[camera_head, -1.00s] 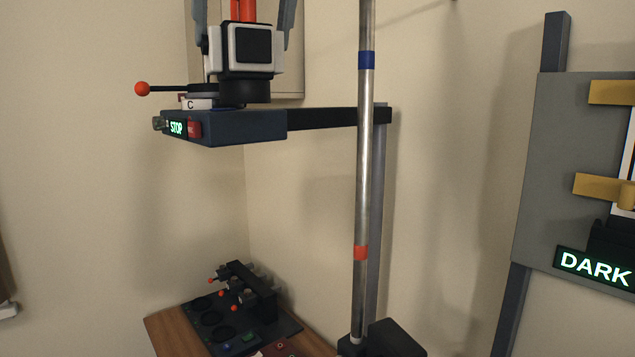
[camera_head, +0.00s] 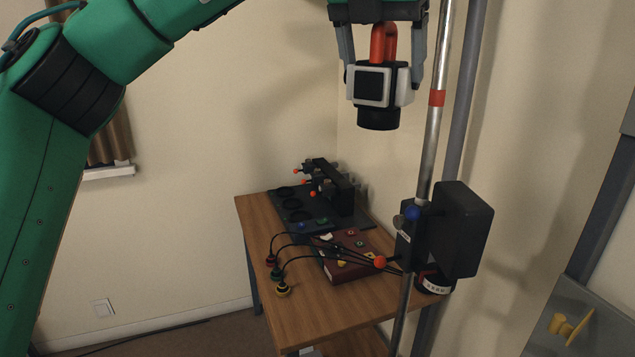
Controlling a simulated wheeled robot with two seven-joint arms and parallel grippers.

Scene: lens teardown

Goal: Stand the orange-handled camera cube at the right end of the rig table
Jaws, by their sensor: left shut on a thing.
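The camera cube (camera_head: 372,86) has a white and black body, a dark lens on its underside and an orange handle (camera_head: 383,42) on top. My left gripper (camera_head: 382,75) comes down from the top edge with its fingers either side of the cube and holds it upright in the air. The wooden rig table (camera_head: 300,318) stands below, and the cube is well above it, apart from everything. My right gripper is not in view.
A black rack (camera_head: 328,188) with orange-tipped levers stands on a dark plate at the table's back. A dark red box (camera_head: 350,262) with cables lies mid-table. A metal pole (camera_head: 432,130) and black box (camera_head: 462,230) are at the right. The table's front is bare.

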